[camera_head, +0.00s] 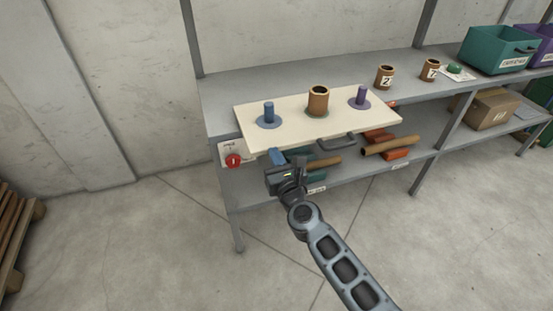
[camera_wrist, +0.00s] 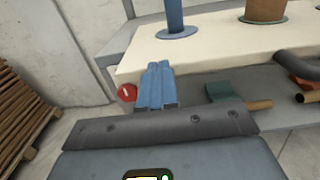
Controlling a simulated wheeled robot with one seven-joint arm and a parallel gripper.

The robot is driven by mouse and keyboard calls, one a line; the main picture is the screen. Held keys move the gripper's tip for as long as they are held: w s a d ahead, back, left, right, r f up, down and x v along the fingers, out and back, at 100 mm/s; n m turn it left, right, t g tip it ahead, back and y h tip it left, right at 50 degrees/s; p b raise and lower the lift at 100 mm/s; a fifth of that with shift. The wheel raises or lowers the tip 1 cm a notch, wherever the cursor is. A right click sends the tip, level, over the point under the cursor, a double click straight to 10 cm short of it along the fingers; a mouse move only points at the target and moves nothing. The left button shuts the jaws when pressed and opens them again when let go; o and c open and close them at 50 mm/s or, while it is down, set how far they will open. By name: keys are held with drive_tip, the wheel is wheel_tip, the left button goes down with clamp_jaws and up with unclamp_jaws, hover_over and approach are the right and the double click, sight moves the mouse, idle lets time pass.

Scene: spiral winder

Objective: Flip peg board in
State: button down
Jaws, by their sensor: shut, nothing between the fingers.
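The cream peg board (camera_head: 290,130) lies flat on the shelf top and sticks out past its front edge. It bears a blue peg (camera_head: 268,112) at left, a brown cardboard tube (camera_head: 318,100) in the middle and a purple peg (camera_head: 360,95) at right. A grey handle (camera_head: 337,143) sits at the board's front edge. My gripper (camera_head: 277,156) is shut and empty at the board's front left edge; I cannot tell whether it touches. In the wrist view, my blue fingers (camera_wrist: 156,85) are together just before the board (camera_wrist: 215,50).
The grey shelf (camera_head: 225,95) holds two numbered tubes (camera_head: 385,77), a green object on a card (camera_head: 454,68) and a teal bin (camera_head: 498,48). A red round knob (camera_head: 233,160) is at left. Brown tubes (camera_head: 390,145) lie on the lower shelf.

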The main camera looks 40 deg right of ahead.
sight(259, 123)
drive_tip(key=b+x, duration=0.5)
drive_tip(key=x, duration=0.9)
drive_tip(key=shift+w+f, duration=0.1)
drive_tip(key=shift+w, duration=0.05)
drive_tip(key=shift+w+d, duration=0.2)
drive_tip(key=shift+w, duration=0.25)
drive_tip(key=shift+w+r, duration=0.1)
drive_tip(key=shift+r, duration=0.2)
